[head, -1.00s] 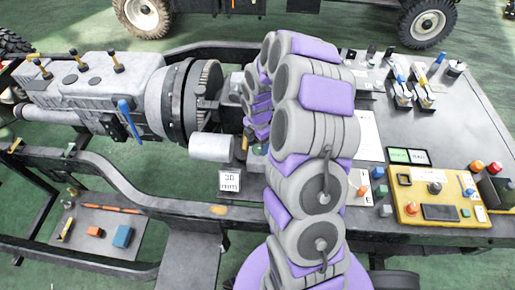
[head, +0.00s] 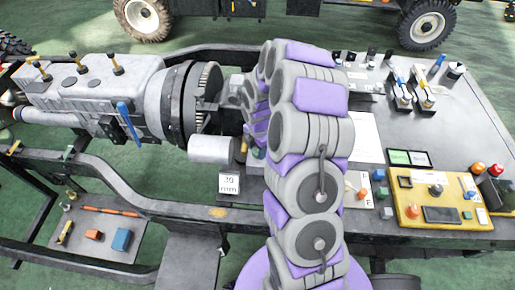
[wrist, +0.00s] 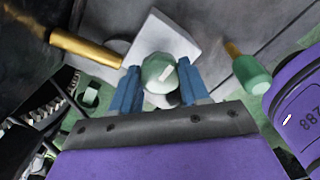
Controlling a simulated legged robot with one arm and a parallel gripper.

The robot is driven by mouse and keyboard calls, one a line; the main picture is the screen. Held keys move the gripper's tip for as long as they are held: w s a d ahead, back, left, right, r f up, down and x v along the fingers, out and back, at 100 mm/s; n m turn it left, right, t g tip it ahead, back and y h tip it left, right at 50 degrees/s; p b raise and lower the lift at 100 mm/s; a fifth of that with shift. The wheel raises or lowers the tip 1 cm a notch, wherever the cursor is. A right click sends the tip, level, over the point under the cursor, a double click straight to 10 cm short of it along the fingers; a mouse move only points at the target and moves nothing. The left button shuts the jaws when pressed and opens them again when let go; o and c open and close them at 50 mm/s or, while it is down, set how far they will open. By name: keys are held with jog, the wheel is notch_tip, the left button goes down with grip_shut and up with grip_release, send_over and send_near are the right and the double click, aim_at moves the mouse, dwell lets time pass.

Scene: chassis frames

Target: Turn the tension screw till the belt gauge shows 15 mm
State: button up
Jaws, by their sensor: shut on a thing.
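In the head view my grey and purple arm hides the gripper and most of the knob's surroundings. The belt gauge (head: 229,183) is a small white plate with a number over "mm", below the grey cylinder; the digits look like 30 but are too small to be sure.
A pale square block (wrist: 165,35) lies behind the knob. A brass rod (wrist: 85,47) is at its left and a green-handled piece (wrist: 250,74) at its right. A yellow control panel (head: 450,214) stands on the bench at right. An engine block (head: 85,90) fills the left.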

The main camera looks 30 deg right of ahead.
jog(key=shift+c, duration=1.3)
jog(key=shift+m+p, duration=0.3)
